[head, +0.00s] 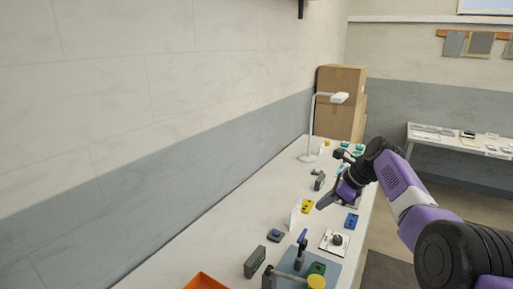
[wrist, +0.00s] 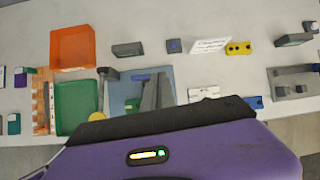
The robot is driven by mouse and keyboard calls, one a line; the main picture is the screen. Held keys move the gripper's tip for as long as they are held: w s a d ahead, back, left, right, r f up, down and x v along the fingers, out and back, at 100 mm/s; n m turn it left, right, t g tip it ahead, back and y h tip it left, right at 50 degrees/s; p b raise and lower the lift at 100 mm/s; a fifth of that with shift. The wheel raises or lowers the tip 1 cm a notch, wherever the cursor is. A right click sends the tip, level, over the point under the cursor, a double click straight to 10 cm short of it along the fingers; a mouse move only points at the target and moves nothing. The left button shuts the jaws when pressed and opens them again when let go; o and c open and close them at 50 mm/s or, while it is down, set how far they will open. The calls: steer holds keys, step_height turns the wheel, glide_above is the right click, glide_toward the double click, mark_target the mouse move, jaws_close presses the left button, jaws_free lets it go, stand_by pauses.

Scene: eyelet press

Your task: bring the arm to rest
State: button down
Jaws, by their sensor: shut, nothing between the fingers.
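My purple arm (head: 408,200) reaches in from the right of the head view, over the right side of the long white bench (head: 225,240). My gripper (head: 322,203) hangs above the bench, past the blue-grey press board (head: 345,270). Its dark fingers are together and empty.
An orange tray (wrist: 75,46) and a green tray (wrist: 76,108) lie on the bench. A yellow block (head: 307,206), a blue block (head: 351,221) and a white plate with a dark knob (head: 337,239) are near the arm. A white lamp (head: 311,130) and cardboard boxes (head: 340,79) stand farther back.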

steer(key=w+d+r+n+t+h, duration=0.4)
steer(key=w+d+n+t, duration=0.2)
steer(key=w+d, duration=0.2)
steer(key=s+a+f+n+t+h+b, duration=0.1)
steer(key=s+f+n+t+h, duration=0.15)
steer(key=s+f+n, duration=0.5)
steer(key=s+a+f+n+t+h+b, duration=0.15)
steer(key=s+f+t, duration=0.25)
steer(key=s+f, duration=0.7)
steer(key=s+a+n+y+b, duration=0.1)
steer(key=s+a+n, duration=0.2)
steer(key=s, duration=1.4)
steer(key=s+a+r+n+g+y+b, duration=0.1)
steer(key=s+a+n+b, duration=0.1)
steer(key=s, duration=1.5)
steer(key=s+a+n+g+b, duration=0.1)
steer(key=s+a+n, duration=0.3)
steer(key=s, duration=1.4)
steer(key=shift+a+r+y+b, duration=0.4)
steer(key=shift+a+b, duration=0.1)
steer(key=shift+a, duration=0.65)
